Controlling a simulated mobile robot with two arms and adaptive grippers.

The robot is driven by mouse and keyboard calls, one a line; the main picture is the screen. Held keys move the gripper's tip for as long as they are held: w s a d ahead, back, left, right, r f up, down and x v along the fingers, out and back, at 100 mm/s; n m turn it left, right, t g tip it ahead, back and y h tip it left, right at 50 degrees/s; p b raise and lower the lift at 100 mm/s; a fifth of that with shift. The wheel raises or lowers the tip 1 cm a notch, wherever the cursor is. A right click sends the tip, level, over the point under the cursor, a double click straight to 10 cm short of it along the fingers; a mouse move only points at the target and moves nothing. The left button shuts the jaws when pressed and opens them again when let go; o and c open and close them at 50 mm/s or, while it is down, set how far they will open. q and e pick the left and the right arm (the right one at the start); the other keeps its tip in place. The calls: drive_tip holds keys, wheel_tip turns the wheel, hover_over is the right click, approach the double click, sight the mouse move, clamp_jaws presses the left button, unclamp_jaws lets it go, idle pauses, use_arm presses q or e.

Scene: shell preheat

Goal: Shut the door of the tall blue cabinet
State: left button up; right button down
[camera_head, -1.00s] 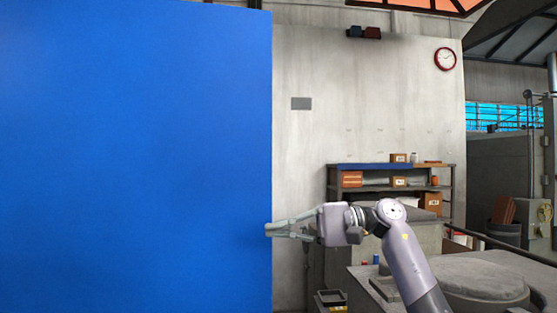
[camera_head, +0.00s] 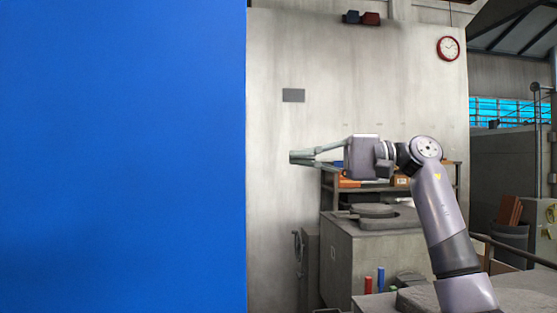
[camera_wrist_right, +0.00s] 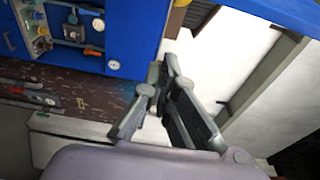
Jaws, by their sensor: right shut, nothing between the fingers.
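A flat blue surface (camera_head: 120,150) of the tall cabinet fills the left of the head view from top to bottom. I cannot tell whether it is the door or a side, and no handle or hinge shows on it. My right gripper (camera_head: 300,157) is shut and empty, pointing left, with a gap in the picture between its tips and the blue edge. My left gripper is in neither view.
A grey shelf (camera_head: 328,190) with boxes stands behind my right arm. A grey block (camera_head: 350,255) and a grey round-topped surface (camera_head: 515,300) lie below it. A pale wall (camera_head: 275,60) with a red clock (camera_head: 447,48) is at the back.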

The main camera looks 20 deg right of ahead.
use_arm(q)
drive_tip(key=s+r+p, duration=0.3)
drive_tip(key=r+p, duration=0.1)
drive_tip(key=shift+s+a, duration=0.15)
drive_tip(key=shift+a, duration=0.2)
use_arm(e)
drive_tip(key=a, duration=0.9)
drive_tip(key=shift+s+a+r, duration=0.15)
drive_tip(key=shift+s+a, duration=0.15)
drive_tip(key=shift+s, duration=0.1)
drive_tip(key=shift+s, duration=0.15)
